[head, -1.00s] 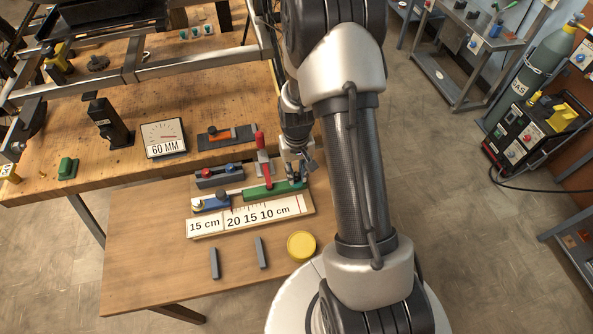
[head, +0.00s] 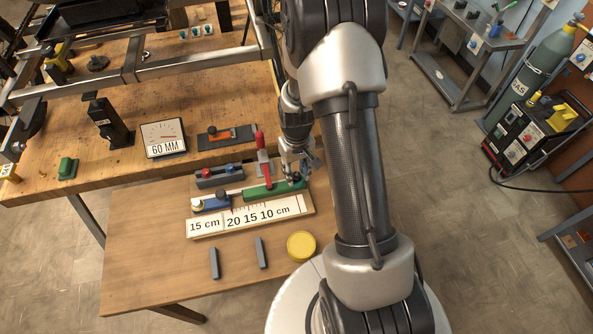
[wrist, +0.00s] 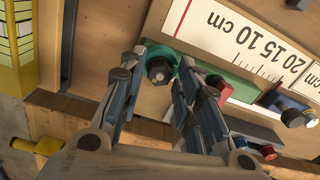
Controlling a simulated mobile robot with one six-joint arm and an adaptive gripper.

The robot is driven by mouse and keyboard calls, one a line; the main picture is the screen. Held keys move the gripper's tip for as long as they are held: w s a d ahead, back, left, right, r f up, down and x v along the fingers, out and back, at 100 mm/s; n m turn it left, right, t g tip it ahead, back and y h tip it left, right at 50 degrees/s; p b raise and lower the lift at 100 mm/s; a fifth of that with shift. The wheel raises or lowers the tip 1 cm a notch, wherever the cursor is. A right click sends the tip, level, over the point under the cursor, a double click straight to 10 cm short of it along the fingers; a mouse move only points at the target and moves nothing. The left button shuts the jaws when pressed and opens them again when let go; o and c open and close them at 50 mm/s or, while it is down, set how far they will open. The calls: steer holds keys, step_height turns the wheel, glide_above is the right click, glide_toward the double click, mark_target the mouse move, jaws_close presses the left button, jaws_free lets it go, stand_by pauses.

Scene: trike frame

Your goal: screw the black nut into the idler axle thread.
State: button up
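The black nut (wrist: 160,70) shows in the wrist view, at the end of the green bar (wrist: 215,75) of the measuring fixture. In the head view the green bar (head: 262,192) lies along the ruler board, and my gripper (head: 299,170) is at its right end. In the wrist view my gripper (wrist: 161,64) is open, with one finger on each side of the nut. I cannot tell whether the fingers touch it. I cannot make out the idler axle thread in either view.
The ruler board (head: 210,226) lies on the low wooden table. A red upright handle (head: 262,146) stands close left of my gripper. A yellow round disc (head: 301,245) and two grey bars (head: 214,263) lie in front. A metal frame (head: 190,67) spans the workbench behind.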

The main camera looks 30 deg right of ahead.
steer(key=shift+n, duration=0.8)
steer(key=shift+n, duration=0.9)
steer(key=shift+n, duration=0.8)
steer(key=shift+n, duration=0.9)
